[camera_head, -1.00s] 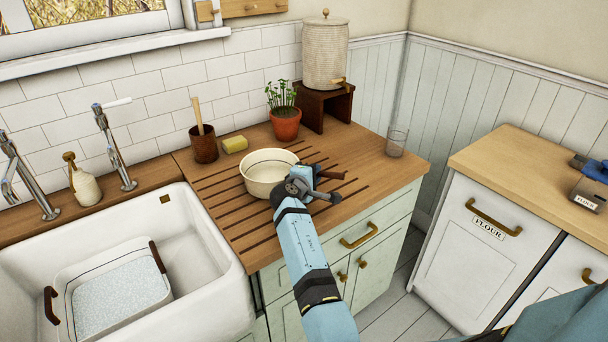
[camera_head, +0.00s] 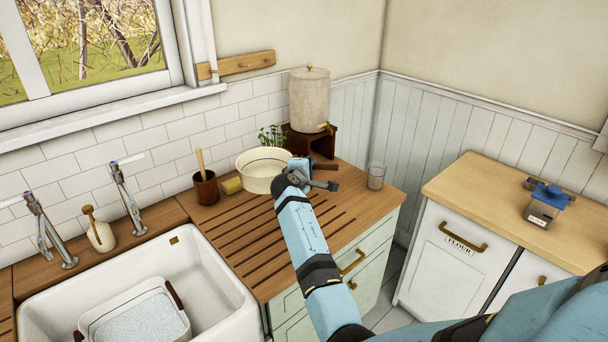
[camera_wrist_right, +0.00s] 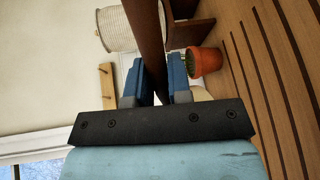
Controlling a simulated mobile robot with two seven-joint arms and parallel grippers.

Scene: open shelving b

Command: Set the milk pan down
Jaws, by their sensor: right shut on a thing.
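The milk pan (camera_head: 262,181) is a cream bowl with a dark rim and a brown handle (camera_head: 326,166). My right gripper (camera_head: 303,168) is shut on the handle and holds the pan upright, apparently above the back of the grooved wooden drainboard (camera_head: 245,226). The pan hides most of the plant pot behind it. In the right wrist view the dark handle (camera_wrist_right: 150,45) runs between the blue fingers (camera_wrist_right: 157,82). The gap under the pan is hard to judge. My left gripper is out of view.
A yellow sponge (camera_head: 231,186) and a brown cup with a stick (camera_head: 205,189) stand left of the pan. A glass (camera_head: 376,176) is at right, a crock (camera_head: 309,98) on a stand behind. The front drainboard is clear. The white sink (camera_head: 215,262) is at left.

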